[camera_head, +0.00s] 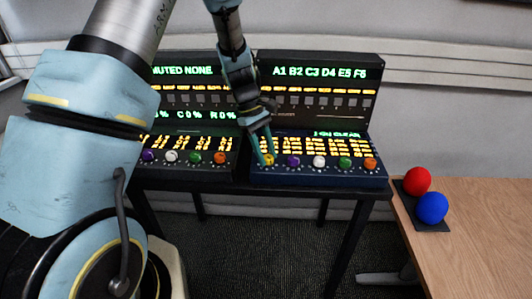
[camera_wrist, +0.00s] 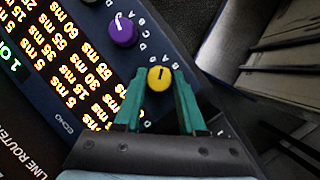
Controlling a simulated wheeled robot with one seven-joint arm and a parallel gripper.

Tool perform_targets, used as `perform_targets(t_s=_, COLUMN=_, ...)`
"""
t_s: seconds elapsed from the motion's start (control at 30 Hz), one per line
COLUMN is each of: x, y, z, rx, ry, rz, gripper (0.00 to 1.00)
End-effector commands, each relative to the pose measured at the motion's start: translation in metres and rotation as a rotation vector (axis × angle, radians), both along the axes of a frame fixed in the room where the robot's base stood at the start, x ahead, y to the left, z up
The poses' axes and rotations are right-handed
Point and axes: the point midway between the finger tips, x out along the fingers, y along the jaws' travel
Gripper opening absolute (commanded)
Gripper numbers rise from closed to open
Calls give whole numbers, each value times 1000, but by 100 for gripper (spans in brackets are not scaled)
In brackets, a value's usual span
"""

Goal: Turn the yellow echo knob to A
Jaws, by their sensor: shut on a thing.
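The yellow echo knob (camera_head: 268,160) is at the left end of the knob row on the right-hand console. It also shows in the wrist view (camera_wrist: 159,78), with a dark pointer line aimed roughly at the top of the picture. Small letters surround it. B and A are at its upper right, but I cannot tell exactly which letter the pointer meets. My gripper (camera_head: 265,150) reaches down onto this knob. Its teal fingers (camera_wrist: 158,92) are shut on the knob, one on each side of it.
A purple knob (camera_wrist: 122,29) is the close neighbour, with white (camera_head: 319,162), green (camera_head: 345,163) and orange (camera_head: 370,164) knobs further right. The left console (camera_head: 180,170) stands beside. A wooden table (camera_head: 470,230) holds a red ball (camera_head: 417,180) and a blue ball (camera_head: 432,207).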

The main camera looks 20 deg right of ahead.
Motion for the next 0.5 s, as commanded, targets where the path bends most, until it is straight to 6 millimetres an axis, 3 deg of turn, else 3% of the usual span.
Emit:
perform_targets(t_s=0.3, x=0, y=0, z=0, rx=0, ry=0, rz=-1, gripper=0)
perform_targets(t_s=0.33, x=0, y=0, z=0, rx=0, ry=0, rz=-1, gripper=43)
perform_targets(t_s=0.5, x=0, y=0, z=0, rx=0, ry=0, rz=0, gripper=62)
